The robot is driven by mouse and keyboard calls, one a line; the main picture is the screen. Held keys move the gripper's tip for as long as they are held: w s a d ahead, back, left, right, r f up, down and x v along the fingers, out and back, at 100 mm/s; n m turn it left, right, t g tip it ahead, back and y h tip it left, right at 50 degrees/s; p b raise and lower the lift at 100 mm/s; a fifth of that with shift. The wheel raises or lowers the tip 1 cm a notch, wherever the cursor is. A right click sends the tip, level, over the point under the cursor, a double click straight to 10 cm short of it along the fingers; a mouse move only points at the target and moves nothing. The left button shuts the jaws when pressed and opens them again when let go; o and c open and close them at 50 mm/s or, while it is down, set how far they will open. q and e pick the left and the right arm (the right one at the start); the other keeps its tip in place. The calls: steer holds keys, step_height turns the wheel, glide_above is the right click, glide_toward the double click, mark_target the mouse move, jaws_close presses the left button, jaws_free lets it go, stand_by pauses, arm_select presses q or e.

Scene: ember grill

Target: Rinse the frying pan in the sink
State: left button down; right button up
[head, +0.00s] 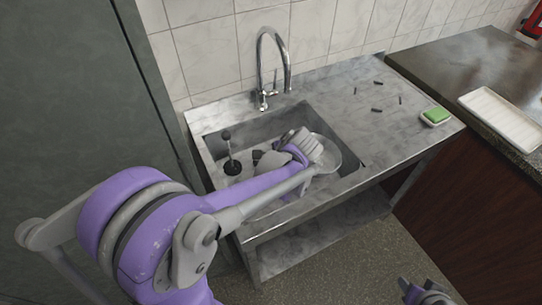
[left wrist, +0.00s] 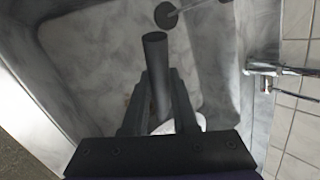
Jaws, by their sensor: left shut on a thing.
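The frying pan (head: 329,154) lies in the sink basin (head: 345,127), its light grey round side showing past my arm in the head view. My left gripper (head: 262,158) is down inside the basin. In the left wrist view its fingers (left wrist: 160,95) are shut on the pan's dark round handle (left wrist: 154,55). My forearm hides much of the pan. The curved metal tap (head: 272,55) stands behind the basin, and no water stream shows. My right gripper (head: 427,293) is at the bottom edge, away from the sink, and its jaws are unclear.
A dark plunger-like thing (head: 231,152) stands at the basin's left side. Several small dark bits lie on the steel counter right of the sink. A green sponge (head: 436,115) sits on a white dish at its right end. A white tray (head: 505,118) lies on the dark counter.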

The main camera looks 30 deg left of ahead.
arm_select(q)
step_height(320, 180, down, 14)
steer(key=b, duration=0.7)
steer(key=shift+f, duration=0.25)
arm_select(e)
steer(key=s+f, duration=0.3)
steer(key=f, duration=0.7)
steer(key=shift+s+f+g, duration=0.2)
steer(key=shift+g, duration=0.2)
arm_select(q)
steer(key=shift+w, duration=0.1)
steer(key=shift+r, duration=0.15)
arm_select(e)
steer(key=shift+r, duration=0.1)
